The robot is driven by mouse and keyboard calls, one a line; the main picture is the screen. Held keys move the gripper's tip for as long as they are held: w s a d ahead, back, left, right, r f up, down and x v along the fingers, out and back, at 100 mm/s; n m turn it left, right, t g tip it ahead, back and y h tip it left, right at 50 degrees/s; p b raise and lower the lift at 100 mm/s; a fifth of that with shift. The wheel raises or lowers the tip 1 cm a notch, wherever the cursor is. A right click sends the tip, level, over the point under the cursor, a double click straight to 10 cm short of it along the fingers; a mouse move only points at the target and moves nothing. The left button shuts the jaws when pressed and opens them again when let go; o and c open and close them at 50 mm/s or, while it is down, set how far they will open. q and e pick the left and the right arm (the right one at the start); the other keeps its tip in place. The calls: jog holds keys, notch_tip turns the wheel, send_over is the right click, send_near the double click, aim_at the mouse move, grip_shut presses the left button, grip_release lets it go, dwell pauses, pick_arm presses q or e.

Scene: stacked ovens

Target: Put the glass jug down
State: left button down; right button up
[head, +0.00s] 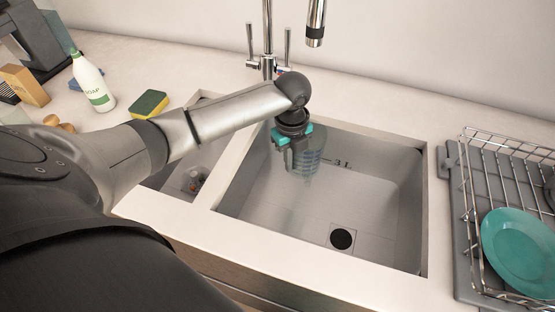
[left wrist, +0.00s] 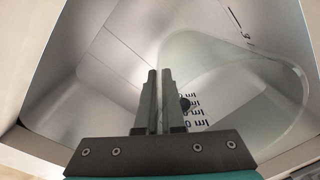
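The glass jug (head: 309,163) is clear, with dark blue markings, and is in the large right-hand sink basin (head: 375,200), towards its back left. In the left wrist view the jug (left wrist: 262,85) shows as a faint rounded outline right of the fingers. My left gripper (head: 300,165) points down into the basin. Its two fingers (left wrist: 160,98) are nearly together, with a thin gap, at the jug's near edge. They appear closed on its glass edge or handle. The jug's base is hard to make out, so I cannot tell whether it touches the basin floor. My right gripper is not in view.
The tap (head: 267,40) stands behind the basin. A dish rack (head: 490,170) with a teal plate (head: 520,250) is at right. A sponge (head: 148,104) and a soap bottle (head: 92,82) stand at left. The basin floor around the drain (head: 341,239) is clear.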

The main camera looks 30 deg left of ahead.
pick_arm(q)
jog(key=f+b, duration=0.1)
jog(key=f, duration=0.2)
jog(key=f+b, duration=0.1)
jog(key=f, duration=0.3)
jog(key=f+b, duration=0.1)
jog(key=f, duration=0.2)
jog(key=shift+s+a+f, duration=0.1)
jog(key=shift+a+f, duration=0.15)
jog(key=shift+a, duration=0.05)
jog(key=shift+f, duration=0.1)
jog(key=c, duration=1)
grip_release()
jog(key=shift+c, duration=0.2)
notch_tip(320, 180, up, 12)
jog(key=p, duration=0.3)
jog(key=shift+s, duration=0.3)
jog(key=shift+a, duration=0.1)
